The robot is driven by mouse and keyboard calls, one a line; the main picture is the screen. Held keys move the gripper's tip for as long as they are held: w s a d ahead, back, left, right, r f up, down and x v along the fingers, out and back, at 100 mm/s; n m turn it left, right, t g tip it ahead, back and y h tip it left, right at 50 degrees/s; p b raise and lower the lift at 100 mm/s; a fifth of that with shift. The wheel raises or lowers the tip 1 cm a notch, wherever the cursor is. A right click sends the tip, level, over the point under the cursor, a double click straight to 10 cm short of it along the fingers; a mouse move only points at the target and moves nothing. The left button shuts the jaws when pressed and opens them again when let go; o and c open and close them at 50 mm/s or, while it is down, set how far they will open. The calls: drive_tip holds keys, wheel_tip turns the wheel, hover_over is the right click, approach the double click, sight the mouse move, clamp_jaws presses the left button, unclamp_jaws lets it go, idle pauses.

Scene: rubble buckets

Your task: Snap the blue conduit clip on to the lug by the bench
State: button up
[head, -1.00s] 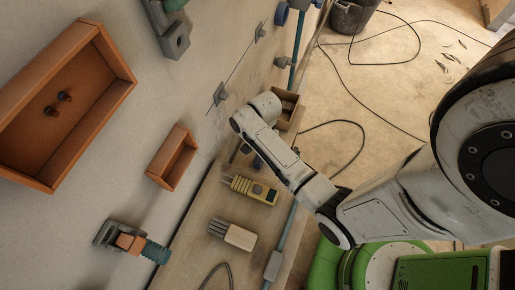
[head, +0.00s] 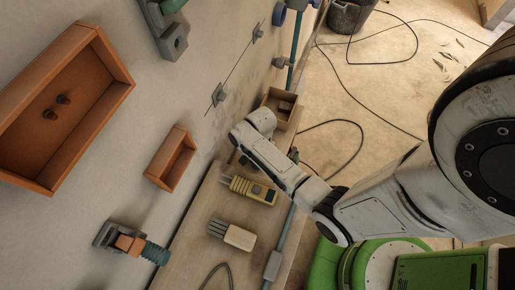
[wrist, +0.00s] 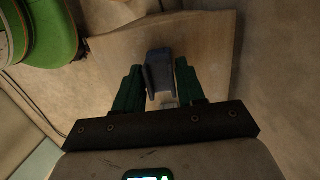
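In the wrist view the blue conduit clip (wrist: 159,73) lies between the two green fingers of my gripper (wrist: 160,88), over the pale wooden bench top (wrist: 215,45). The fingers stand apart on either side of it, and I see no clear grip on it. A small light grey piece shows just below the clip; I cannot tell what it is. In the head view my wrist is above the far part of the bench (head: 203,222), and my arm hides the fingers and most of what is under them. Grey lugs (head: 218,96) are on the wall beyond the bench.
A yellow tool (head: 253,189) and a pale block with grey prongs (head: 232,235) lie on the bench. A small open box (head: 280,104) sits at its far end. Orange bins (head: 172,158) and a clamp (head: 125,240) are on the wall. Cables lie on the floor.

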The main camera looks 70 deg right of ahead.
drive_tip(key=c, duration=0.6)
drive_tip(key=shift+r, duration=0.5)
wheel_tip(320, 180, up, 2)
drive_tip(key=shift+w+r, duration=0.1)
drive_tip(key=shift+r, duration=0.05)
drive_tip(key=s+a+r, duration=0.1)
drive_tip(key=s+r, duration=0.2)
drive_tip(key=s, duration=0.1)
drive_tip(key=s+a+r, duration=0.1)
drive_tip(key=s+r, duration=0.2)
drive_tip(key=s, duration=0.2)
drive_tip(key=s+a+r, duration=0.2)
drive_tip(key=s+r, duration=0.1)
drive_tip(key=s, duration=0.1)
drive_tip(key=shift+s+r, duration=0.25)
drive_tip(key=shift+r, duration=0.15)
